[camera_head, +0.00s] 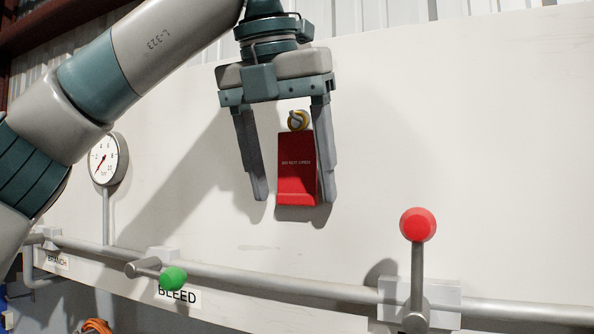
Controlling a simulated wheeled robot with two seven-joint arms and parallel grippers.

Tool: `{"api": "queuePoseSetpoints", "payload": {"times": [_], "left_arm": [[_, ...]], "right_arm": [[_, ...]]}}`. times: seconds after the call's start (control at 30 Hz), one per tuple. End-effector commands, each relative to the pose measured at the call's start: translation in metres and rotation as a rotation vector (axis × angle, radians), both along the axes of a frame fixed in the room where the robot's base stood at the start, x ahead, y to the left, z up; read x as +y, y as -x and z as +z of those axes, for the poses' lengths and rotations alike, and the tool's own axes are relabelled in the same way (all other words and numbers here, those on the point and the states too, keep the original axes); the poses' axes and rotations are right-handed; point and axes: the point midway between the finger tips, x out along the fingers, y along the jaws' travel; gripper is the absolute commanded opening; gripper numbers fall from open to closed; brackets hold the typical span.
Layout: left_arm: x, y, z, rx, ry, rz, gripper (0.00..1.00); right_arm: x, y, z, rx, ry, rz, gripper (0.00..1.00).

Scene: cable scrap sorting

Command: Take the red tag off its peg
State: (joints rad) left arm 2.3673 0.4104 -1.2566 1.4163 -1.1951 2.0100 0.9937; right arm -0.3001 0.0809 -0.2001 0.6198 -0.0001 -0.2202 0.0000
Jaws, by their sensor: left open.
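My left gripper (294,198) comes down from above, fingers pointing down. It is open, with one finger to the left of the tag and one along its right edge. A gap shows between the left finger and the tag. The right finger overlaps or nearly meets the tag's right edge; I cannot tell if they touch. My right gripper is not in view.
A pipe (255,281) runs along the panel below. It carries a green-knobbed handle (173,279) by a BLEED label (178,296) and an upright red-knobbed lever (418,225). A pressure gauge (104,160) stands at left. The panel right of the tag is clear.

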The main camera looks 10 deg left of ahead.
Motion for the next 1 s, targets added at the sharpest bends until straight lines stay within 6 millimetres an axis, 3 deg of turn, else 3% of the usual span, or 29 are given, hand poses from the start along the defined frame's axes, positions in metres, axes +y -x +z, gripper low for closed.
{"api": "queuePoseSetpoints", "payload": {"times": [0.2,0.37,0.4,0.77,1.0], "left_arm": [[0.000,0.000,0.000,0.000,0.000,0.000,0.62],[0.000,0.000,0.000,0.000,0.000,0.000,0.24],[0.000,0.000,0.000,0.000,0.000,0.000,0.21],[0.000,0.000,0.000,0.000,-0.001,0.000,0.21],[0.000,0.003,0.004,-0.002,0.001,0.001,0.21]], "right_arm": [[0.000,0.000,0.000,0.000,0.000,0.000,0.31],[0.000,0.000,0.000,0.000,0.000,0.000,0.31],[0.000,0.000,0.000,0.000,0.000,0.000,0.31],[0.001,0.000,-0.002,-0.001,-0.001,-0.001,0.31],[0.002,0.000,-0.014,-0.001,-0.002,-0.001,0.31]]}}
